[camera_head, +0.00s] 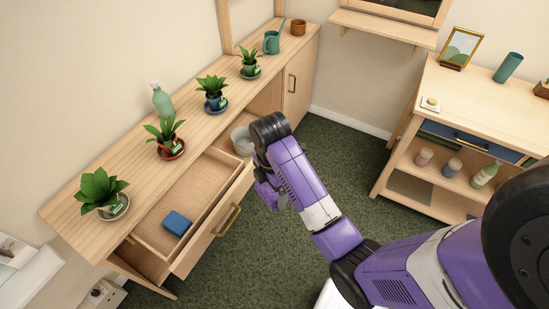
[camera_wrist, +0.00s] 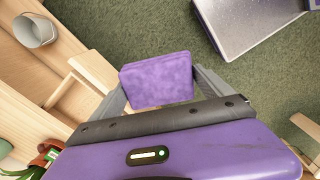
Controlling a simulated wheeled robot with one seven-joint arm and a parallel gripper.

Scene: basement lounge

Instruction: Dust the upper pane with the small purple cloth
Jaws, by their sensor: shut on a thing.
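The small purple cloth (camera_wrist: 157,80) shows in the wrist view as a thick, fuzzy block between the fingers of my gripper (camera_wrist: 160,92). The gripper is shut on it and holds it in the air above the green carpet. In the head view my gripper (camera_head: 267,192) is beside the open drawer, mostly hidden by my arm; the cloth cannot be made out there. A wooden-framed dark pane (camera_head: 410,5) is cut off at the top edge, above a wall shelf, well away from my gripper. Whether it is the upper pane I cannot tell.
A long wooden sideboard (camera_head: 215,122) holds several potted plants, a green bottle (camera_head: 161,100) and a watering can (camera_head: 272,42). Its open drawer (camera_head: 207,203) juts out with a blue block (camera_head: 177,223) inside. A wooden shelf unit (camera_head: 409,158) stands right; carpet lies between.

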